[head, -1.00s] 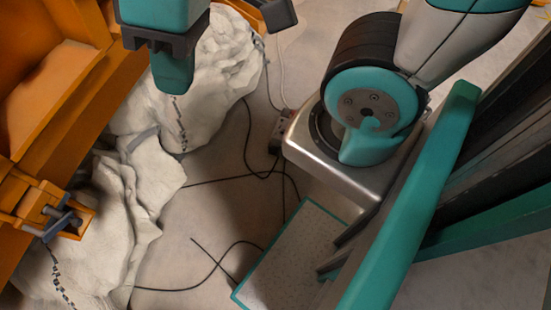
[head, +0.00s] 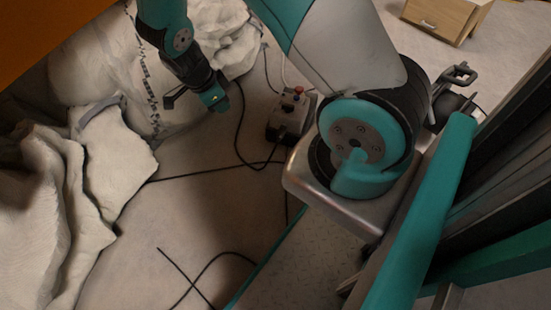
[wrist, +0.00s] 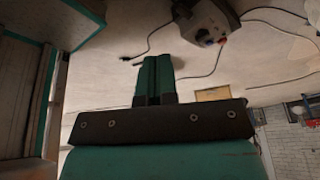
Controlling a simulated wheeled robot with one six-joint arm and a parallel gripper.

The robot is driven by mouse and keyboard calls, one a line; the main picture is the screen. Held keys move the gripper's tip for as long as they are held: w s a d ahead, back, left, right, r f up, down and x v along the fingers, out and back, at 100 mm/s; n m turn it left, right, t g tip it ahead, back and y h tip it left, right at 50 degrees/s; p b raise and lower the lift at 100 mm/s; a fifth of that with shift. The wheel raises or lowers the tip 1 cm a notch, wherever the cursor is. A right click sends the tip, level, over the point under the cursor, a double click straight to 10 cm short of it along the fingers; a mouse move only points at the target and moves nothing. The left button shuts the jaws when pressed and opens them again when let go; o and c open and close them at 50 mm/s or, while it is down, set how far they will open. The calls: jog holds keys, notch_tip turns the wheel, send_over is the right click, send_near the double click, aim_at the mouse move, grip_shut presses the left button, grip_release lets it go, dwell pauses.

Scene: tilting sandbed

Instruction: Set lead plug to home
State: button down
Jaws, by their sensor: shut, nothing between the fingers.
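A small dark piece, probably the lead plug (wrist: 125,58), lies on the floor at the end of a thin black cable in the wrist view. I cannot pick it out in the head view. A grey control box (head: 290,114) with a red button stands on the floor right of my gripper; it also shows upside down in the wrist view (wrist: 208,25). My gripper (head: 214,98) hangs between the pale sacks and the box. In the wrist view its teal fingers (wrist: 154,72) are together and empty, apart from the dark piece.
Pale lumpy sacks (head: 105,160) fill the left side, with an orange panel (head: 50,25) above. Black cables (head: 205,266) cross the floor. A wooden cabinet (head: 447,18) stands at the upper right. Floor between sacks and my base is otherwise clear.

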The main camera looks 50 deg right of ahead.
aim_at(281, 133)
jog(key=s+d+f+m+h+b, duration=0.1)
jog(key=d+f+m+b, duration=0.1)
jog(key=f, duration=0.5)
jog(key=d+f+m+g+h+b, duration=0.1)
jog(key=d+f+m+b, duration=0.2)
jog(key=f, duration=0.5)
jog(key=s+d+f+m+h+b, duration=0.1)
jog(key=d+f+m+b, duration=0.2)
jog(key=f, duration=0.5)
jog(key=shift+s+d+b, duration=0.35)
jog(key=shift+d+b, duration=0.15)
jog(key=shift+b, duration=0.35)
jog(key=shift+f, duration=0.1)
jog(key=d+f+b, duration=0.8)
jog(key=d, duration=0.1)
jog(key=shift+s+d+b, duration=0.2)
jog(key=shift+s+b, duration=0.2)
jog(key=shift+w, duration=0.1)
